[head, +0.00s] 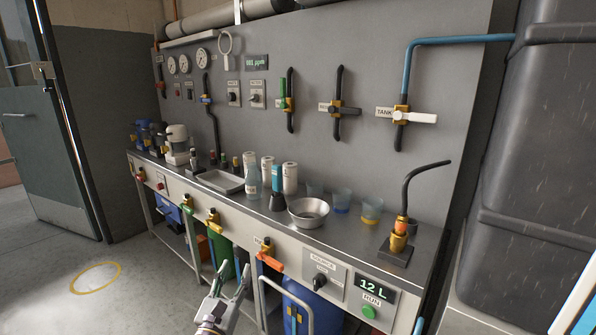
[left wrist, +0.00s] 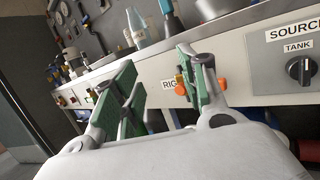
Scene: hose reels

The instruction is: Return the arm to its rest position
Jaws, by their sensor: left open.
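My left gripper (head: 229,288) is low in front of the workbench, below its front panel, near the orange-handled valve (head: 270,260). Its jaws are open and nothing is between them. In the left wrist view the gripper (left wrist: 160,95) shows two green-padded fingers spread apart, with the bench front behind them. The black source knob (left wrist: 300,70) is to the right of the fingers in that view. My right gripper is not seen in either view.
The steel bench (head: 350,236) carries a metal bowl (head: 308,211), cups (head: 372,209), bottles (head: 290,178) and a brass hose fitting (head: 399,238). A blue drum (head: 299,310) stands underneath. A large dark tank (head: 540,170) is at the right. Open floor (head: 60,280) lies to the left.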

